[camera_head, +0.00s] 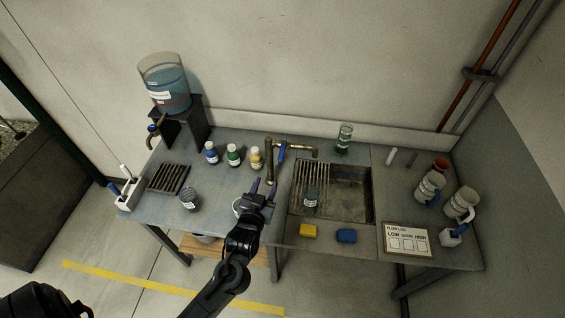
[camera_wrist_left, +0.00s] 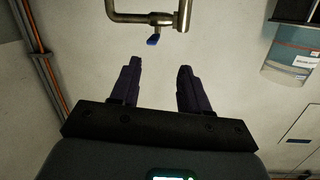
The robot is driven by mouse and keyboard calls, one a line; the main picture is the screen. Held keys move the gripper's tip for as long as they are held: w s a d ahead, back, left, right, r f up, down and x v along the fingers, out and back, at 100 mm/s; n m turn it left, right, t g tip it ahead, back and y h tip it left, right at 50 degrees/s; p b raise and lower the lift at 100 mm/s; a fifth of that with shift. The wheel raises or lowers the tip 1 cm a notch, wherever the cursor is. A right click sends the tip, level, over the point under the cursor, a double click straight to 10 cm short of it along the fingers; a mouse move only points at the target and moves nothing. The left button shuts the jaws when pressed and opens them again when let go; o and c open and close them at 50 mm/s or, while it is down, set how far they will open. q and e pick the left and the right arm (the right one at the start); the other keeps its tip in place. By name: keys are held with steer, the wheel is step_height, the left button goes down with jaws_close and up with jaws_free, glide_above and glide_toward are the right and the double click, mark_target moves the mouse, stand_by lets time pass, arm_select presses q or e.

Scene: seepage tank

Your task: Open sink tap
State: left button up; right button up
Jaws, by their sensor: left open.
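The sink tap (camera_head: 269,165) is a brown metal pipe at the sink's left back edge, its spout reaching right over the basin. Its blue handle (camera_head: 281,152) sits near the upright pipe. In the left wrist view the tap (camera_wrist_left: 142,17) is at the top, with the blue handle (camera_wrist_left: 153,41) hanging off it beyond the fingertips. My left gripper (camera_head: 263,186) is open and empty, its dark purple fingers (camera_wrist_left: 157,65) pointing towards the tap and apart from the handle. My right gripper is not in view.
The sink (camera_head: 352,185) has a ribbed rack and a small jar (camera_head: 311,199). Several bottles (camera_head: 234,155) stand left of the tap. A white round thing (camera_head: 237,206) is partly hidden by my gripper.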

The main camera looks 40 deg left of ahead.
arm_select(q)
steer(key=w+a+f+n+y+b, duration=0.1)
steer(key=w+f+n+y+b, duration=0.1)
steer(key=w+f+b, duration=0.15)
steer(key=b, duration=0.1)
glide_toward(284, 143)
steer(key=shift+n+t, duration=0.4)
steer(key=x, duration=0.5)
steer(key=f+x, duration=0.1)
steer(key=x, duration=0.1)
steer(key=shift+w+a, duration=0.1)
steer(key=shift+a, duration=0.15)
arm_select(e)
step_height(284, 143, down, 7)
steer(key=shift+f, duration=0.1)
arm_select(q)
jaws_close()
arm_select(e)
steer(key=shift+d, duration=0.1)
